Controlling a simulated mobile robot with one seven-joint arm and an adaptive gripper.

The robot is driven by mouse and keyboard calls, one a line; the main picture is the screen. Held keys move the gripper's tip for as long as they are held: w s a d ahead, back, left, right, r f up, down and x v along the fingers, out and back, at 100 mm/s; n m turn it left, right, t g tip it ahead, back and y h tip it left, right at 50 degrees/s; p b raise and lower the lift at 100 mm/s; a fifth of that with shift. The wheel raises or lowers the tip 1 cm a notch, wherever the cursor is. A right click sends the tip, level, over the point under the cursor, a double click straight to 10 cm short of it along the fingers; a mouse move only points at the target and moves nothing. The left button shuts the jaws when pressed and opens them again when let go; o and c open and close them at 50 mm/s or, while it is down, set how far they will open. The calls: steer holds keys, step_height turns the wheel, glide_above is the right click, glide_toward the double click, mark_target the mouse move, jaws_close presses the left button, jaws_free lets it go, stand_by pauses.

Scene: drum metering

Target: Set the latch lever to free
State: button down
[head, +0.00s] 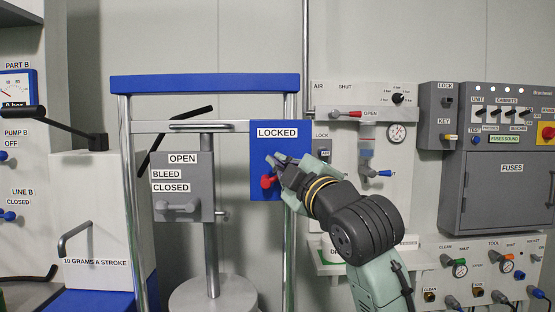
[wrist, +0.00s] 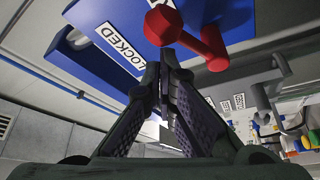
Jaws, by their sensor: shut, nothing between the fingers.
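The red latch lever (head: 268,181) sits on a blue plate (head: 262,210) labelled LOCKED near its top. No label reading free shows; my gripper and arm cover part of the plate. In the wrist view the lever (wrist: 200,42) has a faceted red knob and a red bar slanting down to the right. My gripper (head: 275,160) is in front of the plate, close to the lever. In the wrist view my gripper's fingertips (wrist: 167,62) are together and empty, just below the knob. I cannot tell whether they touch it.
The blue-topped frame (head: 205,84) carries the plate on its right side. A grey bleed box (head: 184,185) with a handle hangs left of it. A wall panel with a gauge (head: 396,132) and a grey fuse cabinet (head: 495,190) stand to the right.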

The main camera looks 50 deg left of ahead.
steer(key=m+t, duration=0.1)
steer(key=w+f+m+b, duration=0.1)
steer(key=m, duration=0.1)
steer(key=d+f+m+t+b, duration=0.1)
steer(key=m, duration=0.1)
steer(key=shift+w+d+t+y, duration=0.1)
steer(key=shift+w+t+y, duration=0.1)
steer(key=shift+t+y, duration=0.15)
